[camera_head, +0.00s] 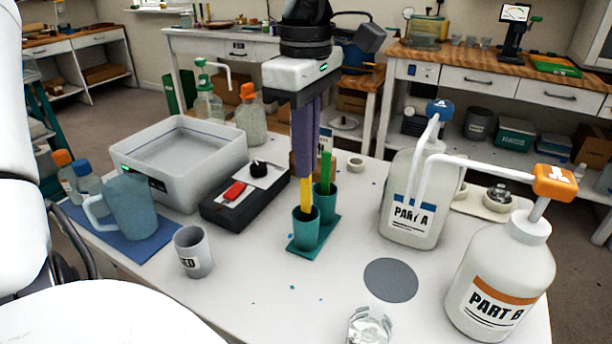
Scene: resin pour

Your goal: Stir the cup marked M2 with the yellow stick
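My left gripper (305,176) points straight down over the middle of the table, its purple fingers shut on the upper part of the yellow stick (306,194). The stick stands about upright, its lower end inside the front teal cup (306,232) and hidden by the cup wall. A second teal cup (326,205) stands just behind and to the right, with a green stick (326,176) in it. Both cups stand on a teal base (303,251). I cannot read an M2 mark on either cup. My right gripper is not in view.
A dark box with a red switch (235,191) and a white tub (180,160) stand left. A grey cup (193,252) and blue jug (130,212) are front left. Pump bottles PART A (405,215) and PART B (488,305) stand right. A grey disc (391,280) lies in front.

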